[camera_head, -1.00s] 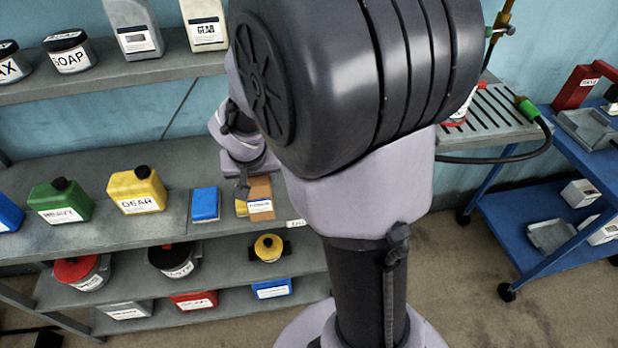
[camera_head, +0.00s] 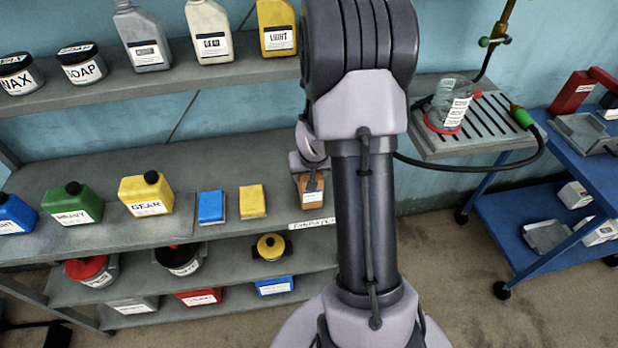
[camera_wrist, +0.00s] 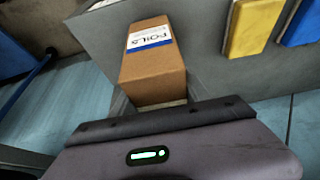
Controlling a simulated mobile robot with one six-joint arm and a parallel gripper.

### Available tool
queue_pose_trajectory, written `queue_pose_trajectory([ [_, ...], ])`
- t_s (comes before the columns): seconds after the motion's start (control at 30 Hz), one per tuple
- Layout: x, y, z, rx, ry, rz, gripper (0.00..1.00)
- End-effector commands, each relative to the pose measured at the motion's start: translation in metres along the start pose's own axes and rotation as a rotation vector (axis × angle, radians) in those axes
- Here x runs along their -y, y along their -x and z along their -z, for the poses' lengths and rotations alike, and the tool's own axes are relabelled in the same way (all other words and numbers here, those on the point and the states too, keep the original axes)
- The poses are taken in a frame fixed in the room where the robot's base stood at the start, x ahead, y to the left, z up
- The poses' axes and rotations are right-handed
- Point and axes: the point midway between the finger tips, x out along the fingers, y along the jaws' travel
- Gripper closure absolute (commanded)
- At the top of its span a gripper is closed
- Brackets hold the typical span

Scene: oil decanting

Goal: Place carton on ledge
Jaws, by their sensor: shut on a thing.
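The carton (camera_head: 320,197) is a brown box with a white and blue label. My gripper (camera_head: 311,179) is shut on it, at the right end of the middle grey shelf, which looks like the ledge (camera_head: 262,226). In the wrist view the carton (camera_wrist: 151,78) stretches away from the gripper, its label reading "FOILS", over the grey shelf surface (camera_wrist: 205,65). I cannot tell whether the carton touches the shelf. The fingertips are mostly hidden.
A yellow box (camera_head: 253,201) and a blue box (camera_head: 211,207) lie left of the carton. A yellow jug (camera_head: 146,194) stands further left. A label strip (camera_head: 312,223) is on the shelf's front edge. A blue cart (camera_head: 560,190) stands at right.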

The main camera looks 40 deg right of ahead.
Motion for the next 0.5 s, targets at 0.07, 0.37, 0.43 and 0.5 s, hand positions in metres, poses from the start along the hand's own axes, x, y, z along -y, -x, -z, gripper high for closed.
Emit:
queue_pose_trajectory([
  [0.07,0.0002,-0.0098,-0.004,0.0,0.001,0.0,1.0],
  [0.37,0.0005,-0.01,-0.0041,-0.001,0.002,0.0,1.0],
  [0.43,0.0005,-0.0089,-0.004,0.0,0.002,0.0,0.34],
  [0.5,0.0006,-0.0087,-0.0039,0.0,0.002,0.0,0.24],
])
